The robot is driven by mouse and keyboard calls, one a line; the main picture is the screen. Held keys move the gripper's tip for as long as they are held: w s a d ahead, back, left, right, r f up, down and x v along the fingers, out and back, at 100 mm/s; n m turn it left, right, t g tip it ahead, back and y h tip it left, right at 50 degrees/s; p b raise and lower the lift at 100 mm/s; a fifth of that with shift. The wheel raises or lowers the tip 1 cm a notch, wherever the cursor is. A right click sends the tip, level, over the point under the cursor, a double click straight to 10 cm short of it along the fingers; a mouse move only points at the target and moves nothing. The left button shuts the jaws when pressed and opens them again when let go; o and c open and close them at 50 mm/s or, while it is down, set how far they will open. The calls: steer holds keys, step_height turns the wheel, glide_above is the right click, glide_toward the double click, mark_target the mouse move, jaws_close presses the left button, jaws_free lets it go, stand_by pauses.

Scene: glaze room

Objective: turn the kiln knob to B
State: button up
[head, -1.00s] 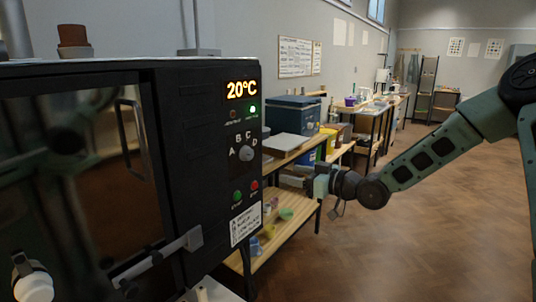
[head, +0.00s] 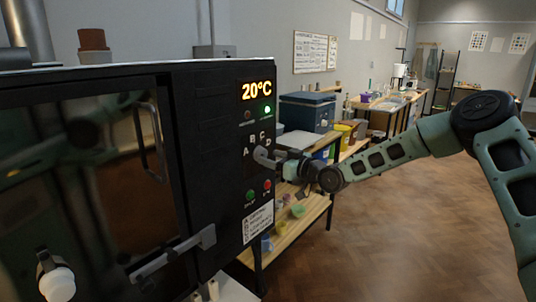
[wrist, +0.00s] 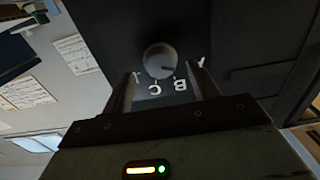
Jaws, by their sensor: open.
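The kiln (head: 215,130) is a black box with a control panel on its right face. Its round grey knob (wrist: 160,60) shows in the wrist view with the letters A, B, C and D around it. In the head view my gripper (head: 268,157) is at the panel and mostly hides the knob.
The display (head: 257,90) reads 20°C, with a lit green lamp (head: 267,110) below it. Green (head: 249,196) and red (head: 267,185) buttons sit under the knob. A wooden shelf unit (head: 295,230) stands behind my gripper. The floor at right is clear.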

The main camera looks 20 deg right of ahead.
steer(key=shift+x, duration=1.2)
steer(key=c, duration=1)
steer(key=shift+o, duration=0.2)
steer(key=shift+m, duration=0.3)
steer(key=m+b, duration=0.1)
steer(key=m, duration=0.2)
steer(key=shift+f, duration=0.1)
steer(key=m+b, duration=0.1)
steer(key=m, duration=0.4)
